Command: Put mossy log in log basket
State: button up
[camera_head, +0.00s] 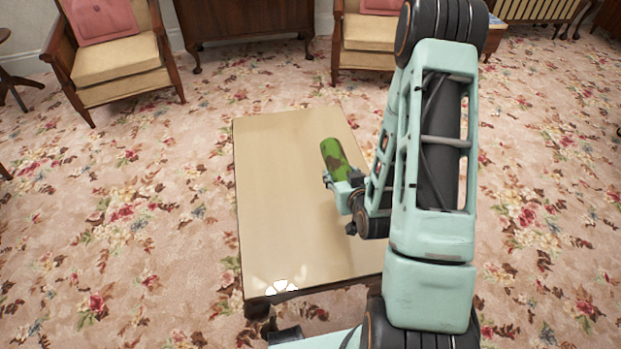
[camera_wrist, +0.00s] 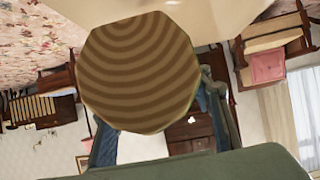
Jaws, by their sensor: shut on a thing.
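The mossy log (camera_head: 335,157) is a short green cylinder with brown patches, over the right part of the low table. My gripper (camera_head: 342,184) is shut on its near end. In the wrist view the log's ringed brown end (camera_wrist: 140,75) fills the middle, between the fingers of my gripper (camera_wrist: 160,115). Whether the log touches the tabletop is hard to tell. No log basket shows in either view.
The low table (camera_head: 275,185) has a bare pale top, with a small white shape (camera_head: 281,287) at its near edge. Two wooden armchairs, one at left (camera_head: 115,55), and a dark cabinet (camera_head: 245,20) stand behind. Flowered carpet (camera_head: 130,200) is open to the left.

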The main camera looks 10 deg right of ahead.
jog(key=x, duration=0.3)
jog(key=a+x, duration=0.1)
jog(key=x, duration=0.1)
jog(key=b+x, duration=0.1)
jog(key=x, duration=0.2)
jog(key=shift+w+a+r, duration=0.15)
jog(key=shift+w+r, duration=0.05)
jog(key=shift+w, duration=0.35)
jog(key=b, duration=0.2)
send_over(322, 178)
jog(key=f, duration=0.5)
jog(key=shift+s+f, duration=0.15)
jog(key=shift+s, duration=0.05)
jog(key=shift+w+f+b, duration=0.15)
jog(key=shift+f+b, duration=0.05)
jog(key=shift+f, duration=0.7)
jog(key=shift+w+f+b, duration=0.1)
jog(key=shift+f+b, duration=0.1)
jog(key=shift+f, duration=0.7)
jog(key=shift+f, duration=0.2)
jog(key=o, duration=1.7)
jog(key=shift+s, duration=0.1)
jog(key=shift+c, duration=0.2)
jog(key=shift+r, duration=0.1)
